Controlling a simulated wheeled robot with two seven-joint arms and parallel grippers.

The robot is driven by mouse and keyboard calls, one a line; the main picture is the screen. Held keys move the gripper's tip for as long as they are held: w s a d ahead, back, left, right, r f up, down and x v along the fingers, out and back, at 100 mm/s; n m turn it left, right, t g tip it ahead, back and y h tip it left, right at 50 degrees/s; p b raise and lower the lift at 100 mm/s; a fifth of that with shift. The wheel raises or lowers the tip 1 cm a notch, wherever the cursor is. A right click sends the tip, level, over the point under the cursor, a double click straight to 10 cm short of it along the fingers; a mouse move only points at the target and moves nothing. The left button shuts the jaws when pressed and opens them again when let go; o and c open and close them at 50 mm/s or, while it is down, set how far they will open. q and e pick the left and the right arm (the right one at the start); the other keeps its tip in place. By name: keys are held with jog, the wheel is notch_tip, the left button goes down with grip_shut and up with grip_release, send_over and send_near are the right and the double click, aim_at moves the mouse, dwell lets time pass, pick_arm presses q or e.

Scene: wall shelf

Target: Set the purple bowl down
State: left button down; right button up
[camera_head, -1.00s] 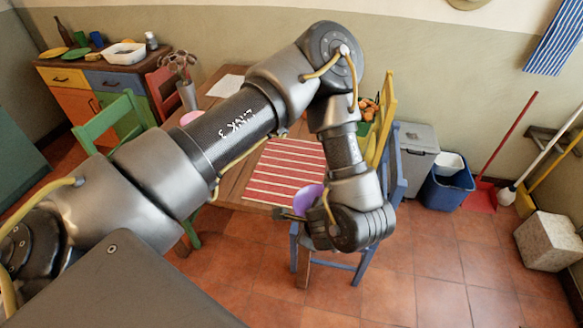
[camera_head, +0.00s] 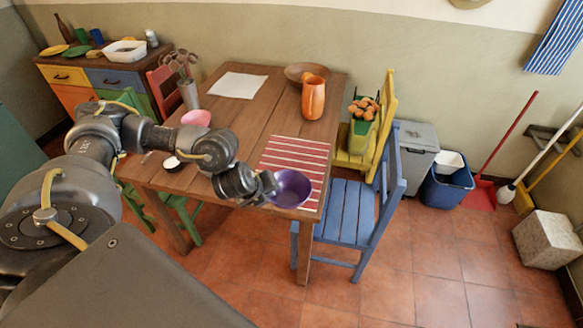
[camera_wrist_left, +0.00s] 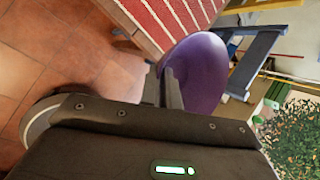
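The purple bowl (camera_head: 293,188) is upright at the front end of the red-and-white striped mat (camera_head: 299,155) on the wooden table. My left gripper (camera_head: 270,184) is at the bowl's left side, shut on its rim. In the left wrist view the purple bowl (camera_wrist_left: 205,70) fills the middle, with its near wall at the dark fingers (camera_wrist_left: 170,88). The striped mat (camera_wrist_left: 165,18) shows behind it at the top. I cannot tell whether the bowl touches the mat or hangs just above it. My right gripper is out of view.
An orange jug (camera_head: 313,98), a brown bowl (camera_head: 296,71), white paper (camera_head: 238,85) and a pink bowl (camera_head: 196,118) stand farther back on the table (camera_head: 250,120). A small black-and-white pot (camera_head: 171,164) is near my left arm. A blue chair (camera_head: 345,212) stands at the right.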

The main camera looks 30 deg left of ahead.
pick_arm(q)
jog(key=a+r+m+h, duration=0.1)
jog(key=a+r, duration=0.1)
jog(key=a, duration=0.6)
jog(key=w+a+f+b, duration=0.1)
jog(key=w+f+b, duration=0.2)
jog(key=w+a+f+b, duration=0.2)
jog(key=w+f+b, duration=0.1)
jog(key=w, duration=0.1)
jog(key=w+a+f+b, duration=0.2)
jog(key=w+f+b, duration=0.1)
jog(key=b, duration=0.1)
jog(key=shift+w+a, duration=0.15)
jog(key=shift+w, duration=0.25)
jog(key=shift+w+a, duration=0.1)
jog(key=shift+w, duration=0.15)
jog(key=shift+f+b, duration=0.15)
jog(key=shift+b, duration=0.2)
jog(key=f+b, duration=0.4)
jog(key=shift+w+a, duration=0.2)
jog(key=shift+w, duration=0.15)
jog(key=shift+s+a, duration=0.1)
jog(key=c, duration=1.6)
grip_release()
jog(key=shift+c, duration=0.2)
